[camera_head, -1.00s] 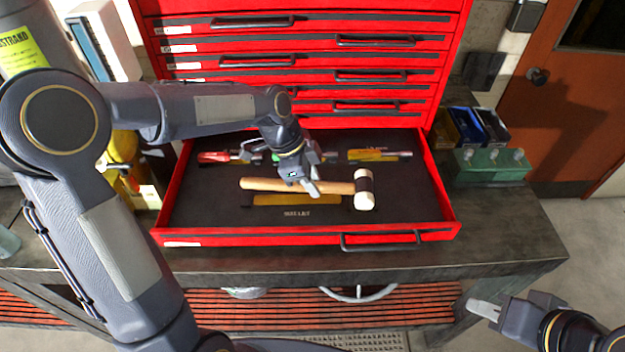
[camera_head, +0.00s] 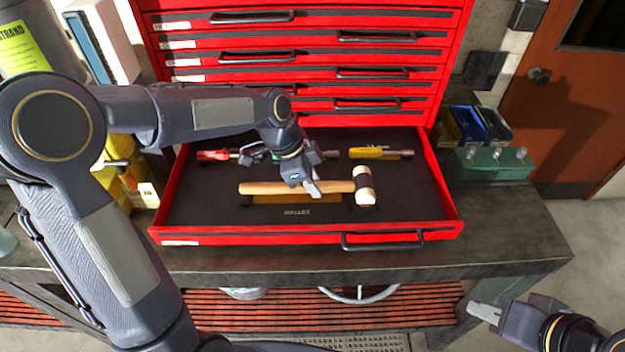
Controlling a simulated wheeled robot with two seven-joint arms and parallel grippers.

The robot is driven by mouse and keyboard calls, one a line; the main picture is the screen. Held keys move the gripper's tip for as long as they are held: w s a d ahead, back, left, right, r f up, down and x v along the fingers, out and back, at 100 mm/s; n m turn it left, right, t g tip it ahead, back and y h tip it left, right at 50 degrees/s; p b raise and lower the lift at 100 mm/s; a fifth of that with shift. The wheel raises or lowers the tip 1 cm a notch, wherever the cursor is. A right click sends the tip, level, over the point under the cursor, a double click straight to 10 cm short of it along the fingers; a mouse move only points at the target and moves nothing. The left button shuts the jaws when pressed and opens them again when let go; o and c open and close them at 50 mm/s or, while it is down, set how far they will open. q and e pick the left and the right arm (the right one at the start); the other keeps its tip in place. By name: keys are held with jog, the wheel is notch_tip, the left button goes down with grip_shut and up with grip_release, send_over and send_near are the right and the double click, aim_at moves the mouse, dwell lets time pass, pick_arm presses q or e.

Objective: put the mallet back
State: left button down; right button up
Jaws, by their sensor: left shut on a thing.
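The mallet (camera_head: 338,187) has a wooden handle and a dark head with pale faces. It lies crosswise over the open red drawer (camera_head: 300,236), head to the right. My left gripper (camera_head: 314,190) is shut on the mallet's handle near its middle. Below the handle a yellow mallet-shaped recess (camera_head: 268,199) partly shows in the dark foam, above a "MALLET" label (camera_head: 297,212). The mallet covers most of the recess; whether it touches the foam I cannot tell. My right gripper (camera_head: 484,312) is at the lower right, away from the drawer; its finger opening is unclear.
A red-handled tool (camera_head: 213,155) and a yellow-handled screwdriver (camera_head: 368,153) lie at the back of the drawer. Closed red drawers rise behind. A green case (camera_head: 492,163) and small bins (camera_head: 470,124) stand right of the chest. The bench (camera_head: 500,235) is clear at the front right.

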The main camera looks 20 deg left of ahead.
pick_arm(q)
jog(key=shift+f, duration=0.25)
dwell(0.4)
jog(key=shift+f+b, duration=0.4)
jog(key=shift+b, duration=0.2)
jog(key=c, duration=1.3)
grip_release()
jog(key=shift+o, duration=0.8)
jog(key=shift+f, duration=0.1)
jog(key=v, duration=0.7)
jog(key=shift+s+a+r, duration=0.15)
jog(key=shift+a+r, duration=0.05)
jog(key=shift+r, duration=0.3)
